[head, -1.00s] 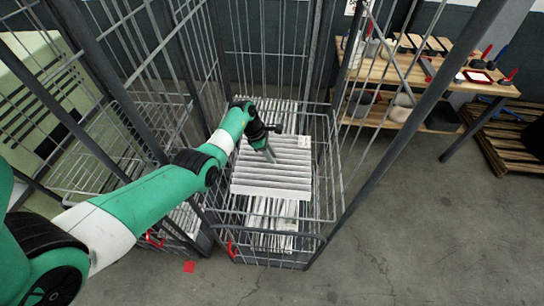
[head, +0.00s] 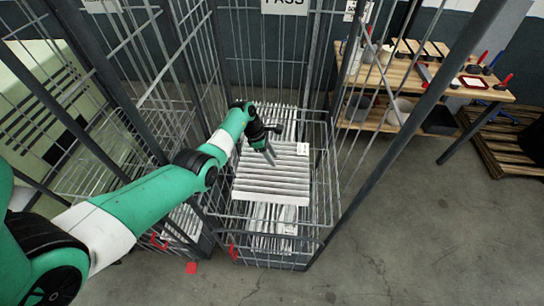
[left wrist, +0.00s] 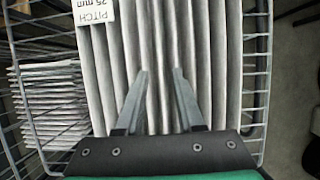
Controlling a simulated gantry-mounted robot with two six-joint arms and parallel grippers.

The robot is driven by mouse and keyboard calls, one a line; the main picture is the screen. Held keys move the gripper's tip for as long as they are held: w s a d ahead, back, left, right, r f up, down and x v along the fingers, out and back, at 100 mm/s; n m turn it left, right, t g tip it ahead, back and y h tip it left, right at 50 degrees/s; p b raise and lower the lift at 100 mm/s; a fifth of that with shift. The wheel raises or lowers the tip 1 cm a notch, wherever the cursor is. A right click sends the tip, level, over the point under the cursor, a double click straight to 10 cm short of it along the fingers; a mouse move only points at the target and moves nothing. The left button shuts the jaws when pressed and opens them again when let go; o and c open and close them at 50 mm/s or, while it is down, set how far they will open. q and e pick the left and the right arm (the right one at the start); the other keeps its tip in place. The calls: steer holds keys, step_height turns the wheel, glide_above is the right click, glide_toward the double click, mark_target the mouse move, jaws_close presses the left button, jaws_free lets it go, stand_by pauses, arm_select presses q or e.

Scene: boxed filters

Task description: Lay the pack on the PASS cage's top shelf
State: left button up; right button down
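The pack (head: 262,190) is a pale pleated filter with a small white label at its right back corner. It lies roughly flat inside the wire cage under the PASS sign (head: 285,4), over other packs. My left gripper (head: 270,157) is above its middle, fingers pointing down. In the left wrist view the pack (left wrist: 215,50) fills the middle, with a label reading "PITCH 25 mm". The fingers of the left gripper (left wrist: 161,75) stand apart with pleats showing between them. I cannot tell whether the tips touch the pack. My right gripper is not in view.
The PASS cage has wire walls (head: 333,190) and grey posts on both sides. More pale packs (head: 270,243) show below the front of the pack. A second cage (head: 85,185) stands at left. A wooden bench (head: 450,80) with tools is at right.

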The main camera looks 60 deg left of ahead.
arm_select(q)
steer(key=o, duration=0.3)
steer(key=shift+r, duration=0.1)
steer(key=p+v, duration=0.3)
steer(key=v, duration=0.8)
steer(key=shift+r, duration=0.2)
steer(key=shift+s, duration=0.1)
